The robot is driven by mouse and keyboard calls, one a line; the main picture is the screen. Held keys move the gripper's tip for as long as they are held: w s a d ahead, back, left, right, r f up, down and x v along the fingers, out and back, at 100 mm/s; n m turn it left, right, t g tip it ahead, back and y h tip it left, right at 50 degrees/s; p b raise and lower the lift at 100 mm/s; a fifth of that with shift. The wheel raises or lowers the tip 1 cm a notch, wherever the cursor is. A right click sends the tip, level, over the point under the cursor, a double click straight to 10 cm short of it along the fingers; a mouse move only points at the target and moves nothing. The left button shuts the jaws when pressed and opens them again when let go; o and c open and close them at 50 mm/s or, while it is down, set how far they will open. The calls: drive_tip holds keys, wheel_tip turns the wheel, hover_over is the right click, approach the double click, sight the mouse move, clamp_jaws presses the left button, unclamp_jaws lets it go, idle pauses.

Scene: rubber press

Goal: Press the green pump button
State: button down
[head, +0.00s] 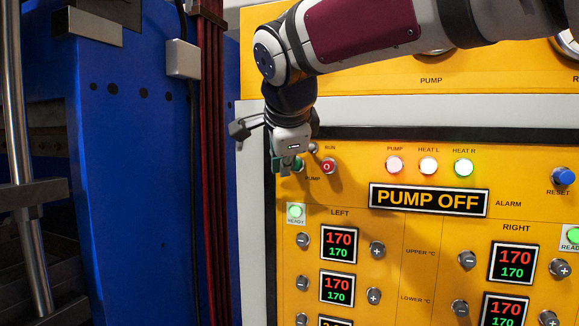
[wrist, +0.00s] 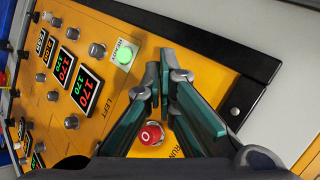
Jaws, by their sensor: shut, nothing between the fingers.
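My gripper (head: 284,165) is at the upper left of the yellow control panel (head: 385,255), pointing down in the head view. Its green-padded fingers are shut and empty. They also show in the wrist view (wrist: 161,80), over the panel between the ready lamp and the red button. The red button marked O (head: 328,166) is just right of the fingers, by the PUMP label; it also shows in the wrist view (wrist: 151,133). I cannot make out the green pump button; the fingers cover the panel left of the red button. Contact cannot be judged. The display (head: 428,200) reads PUMP OFF.
Lit lamps for pump (head: 395,165), heat L (head: 428,166) and heat R (head: 464,167) sit right of the red button. A green ready lamp (head: 296,211) is below my gripper. A blue reset button (head: 563,176) is far right. A blue press frame (head: 130,160) stands left.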

drive_tip(key=shift+w+d, duration=0.35)
drive_tip(key=shift+w, duration=0.5)
idle(0.8)
drive_tip(key=shift+s, duration=0.1)
drive_tip(key=shift+s+a+b, duration=0.2)
drive_tip(key=shift+s+a, duration=0.05)
drive_tip(key=shift+s, duration=0.35)
drive_tip(key=shift+s+a+b, duration=0.2)
drive_tip(key=shift+s, duration=0.35)
drive_tip(key=shift+s+a, duration=0.1)
drive_tip(key=shift+s, duration=0.05)
drive_tip(key=s, duration=0.1)
drive_tip(key=s+a, duration=0.1)
drive_tip(key=s, duration=0.2)
drive_tip(key=shift+s+a+b, duration=0.25)
drive_tip(key=shift+a+b, duration=0.05)
drive_tip(key=shift+b, duration=0.1)
